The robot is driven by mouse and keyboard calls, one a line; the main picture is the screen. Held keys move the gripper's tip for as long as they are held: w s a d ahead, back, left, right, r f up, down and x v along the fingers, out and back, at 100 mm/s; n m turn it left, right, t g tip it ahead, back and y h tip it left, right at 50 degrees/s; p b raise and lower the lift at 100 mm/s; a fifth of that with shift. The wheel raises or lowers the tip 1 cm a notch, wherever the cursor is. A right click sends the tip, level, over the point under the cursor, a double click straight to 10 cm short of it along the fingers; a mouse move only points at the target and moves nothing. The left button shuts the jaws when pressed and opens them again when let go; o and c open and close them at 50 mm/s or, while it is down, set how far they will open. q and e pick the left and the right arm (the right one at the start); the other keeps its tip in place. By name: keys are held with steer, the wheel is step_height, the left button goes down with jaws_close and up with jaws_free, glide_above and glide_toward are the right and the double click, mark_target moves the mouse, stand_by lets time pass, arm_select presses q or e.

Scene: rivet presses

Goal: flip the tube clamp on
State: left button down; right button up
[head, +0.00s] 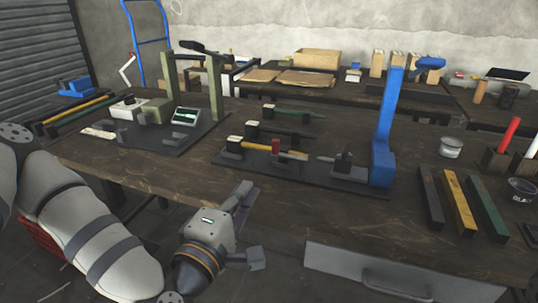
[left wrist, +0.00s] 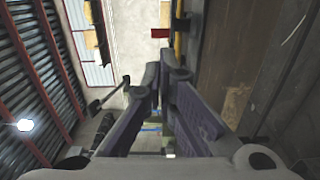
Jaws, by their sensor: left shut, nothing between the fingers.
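A red piece (left wrist: 161,33) also shows in the left wrist view beyond my fingertips. My left gripper (head: 248,198) is in front of the bench's near edge, below and left of the red part and apart from it. My right gripper is not in view.
A blue press (head: 383,150) stands at the plate's right end. A green press (head: 214,88) stands on another plate (head: 172,148) at back left. Dark, yellow (head: 458,205) and green bars lie at right. The bench top between plate and near edge is clear.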

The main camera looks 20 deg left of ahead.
mark_target(274, 148)
arm_select(q)
steer(key=w, duration=1.3)
steer(key=shift+w+d, duration=0.25)
steer(key=shift+w, duration=0.15)
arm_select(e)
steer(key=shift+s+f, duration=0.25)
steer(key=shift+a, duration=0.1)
